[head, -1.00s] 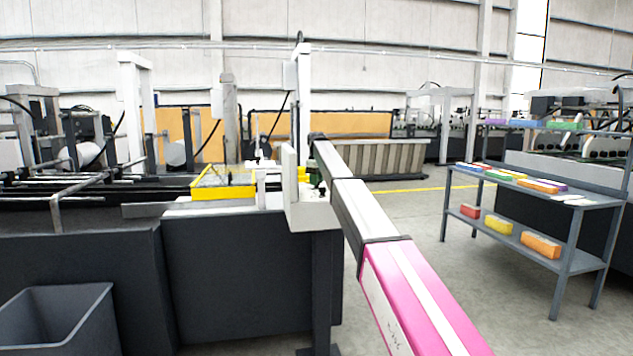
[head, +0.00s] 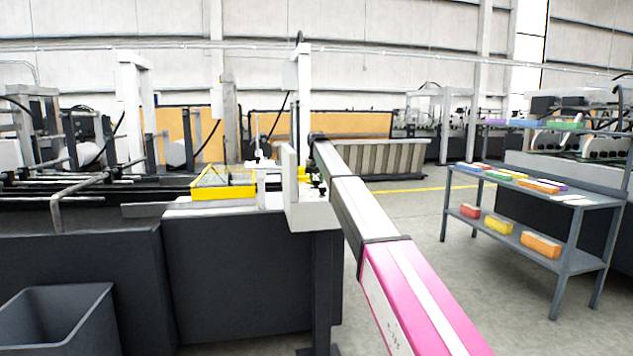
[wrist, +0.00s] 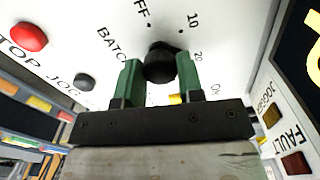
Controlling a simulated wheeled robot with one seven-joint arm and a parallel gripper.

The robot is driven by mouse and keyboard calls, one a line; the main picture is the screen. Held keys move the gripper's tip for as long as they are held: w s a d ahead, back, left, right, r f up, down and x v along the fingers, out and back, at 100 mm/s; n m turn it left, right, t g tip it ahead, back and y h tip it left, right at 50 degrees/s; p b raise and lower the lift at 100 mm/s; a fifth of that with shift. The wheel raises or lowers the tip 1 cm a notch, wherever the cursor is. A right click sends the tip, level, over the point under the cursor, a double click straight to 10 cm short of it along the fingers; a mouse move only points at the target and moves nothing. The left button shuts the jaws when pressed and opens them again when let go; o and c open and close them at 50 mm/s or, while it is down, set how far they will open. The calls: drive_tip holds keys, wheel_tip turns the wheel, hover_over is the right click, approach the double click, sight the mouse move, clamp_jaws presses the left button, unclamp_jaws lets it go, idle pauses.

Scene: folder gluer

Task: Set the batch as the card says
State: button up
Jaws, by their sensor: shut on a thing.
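The black batch knob (wrist: 160,66) sits on a white control panel (wrist: 110,17) in the wrist view, with the marks "OFF", "10", "20" and a partly hidden one around it. My gripper (wrist: 160,75) has its green fingers closed on both sides of the knob. Which mark the knob points at cannot be told. In the head view the panel box (head: 305,205) stands at the machine's end, with my arm reaching to it; the knob and fingertips are hidden or too small there. The card cannot be made out.
A red stop button (wrist: 28,37) and a black jog button (wrist: 85,82) sit left of the knob. Jogger (wrist: 271,115) and fault (wrist: 295,163) lamps are at the right. A shelf rack (head: 535,195) with coloured boxes stands right, beyond open floor.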

drive_tip(key=m, duration=0.7)
idle(0.6)
drive_tip(key=o, duration=0.9)
drive_tip(key=shift+r, duration=0.15)
wheel_tip(320, 180, up, 11)
drive_tip(key=shift+f, duration=0.2)
